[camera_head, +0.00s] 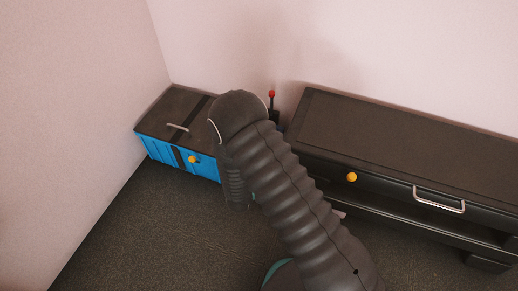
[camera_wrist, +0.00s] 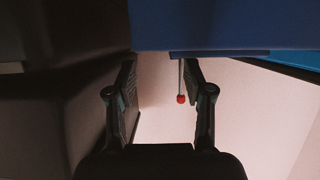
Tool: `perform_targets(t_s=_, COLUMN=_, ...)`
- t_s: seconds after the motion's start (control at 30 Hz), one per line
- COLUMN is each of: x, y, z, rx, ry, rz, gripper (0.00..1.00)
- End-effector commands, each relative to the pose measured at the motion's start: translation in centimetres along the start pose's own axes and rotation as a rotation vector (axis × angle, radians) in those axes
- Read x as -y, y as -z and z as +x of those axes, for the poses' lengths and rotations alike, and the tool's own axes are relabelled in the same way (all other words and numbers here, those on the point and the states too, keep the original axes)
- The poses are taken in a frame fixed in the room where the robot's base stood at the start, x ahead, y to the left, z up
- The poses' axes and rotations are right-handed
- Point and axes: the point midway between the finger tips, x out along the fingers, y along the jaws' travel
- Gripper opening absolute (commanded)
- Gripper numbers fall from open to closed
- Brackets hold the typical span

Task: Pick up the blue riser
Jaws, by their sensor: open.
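In the wrist view a broad dark-blue block, which looks like the blue riser (camera_wrist: 225,25), fills the top, close ahead of my gripper (camera_wrist: 160,75). My gripper is open, its two fingers apart with nothing between them. The fingertips reach up near the block's lower edge in the picture; I cannot tell whether they touch it. In the camera_head view my arm covers the spot between the blue chest and the black cabinet, and the riser and my fingertips are hidden there.
A blue chest (camera_head: 172,108) with a dark lid stands in the left corner. A long black cabinet (camera_head: 420,145) with a drawer stands at right along the wall. A red-tipped rod (camera_head: 271,97) stands between them and shows beyond my fingers (camera_wrist: 181,98). Front-left floor is clear.

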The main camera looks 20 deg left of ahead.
Motion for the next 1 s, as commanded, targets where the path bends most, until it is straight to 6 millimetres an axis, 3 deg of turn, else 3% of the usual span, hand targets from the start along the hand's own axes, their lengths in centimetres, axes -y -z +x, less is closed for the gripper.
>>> perform_targets(t_s=0.33, x=-0.2, y=0.1, z=2.1, rx=0.000, ry=0.000, rz=0.000, gripper=0.52)
perform_targets(t_s=0.63, x=-0.7, y=0.1, z=6.0, rx=0.000, ry=-0.001, rz=0.000, gripper=0.52)
perform_targets(t_s=0.9, x=-0.7, y=0.1, z=6.4, rx=0.000, ry=0.001, rz=0.000, gripper=0.52)
perform_targets(t_s=1.0, x=-0.7, y=0.1, z=6.4, rx=0.000, ry=0.000, rz=0.000, gripper=0.27)
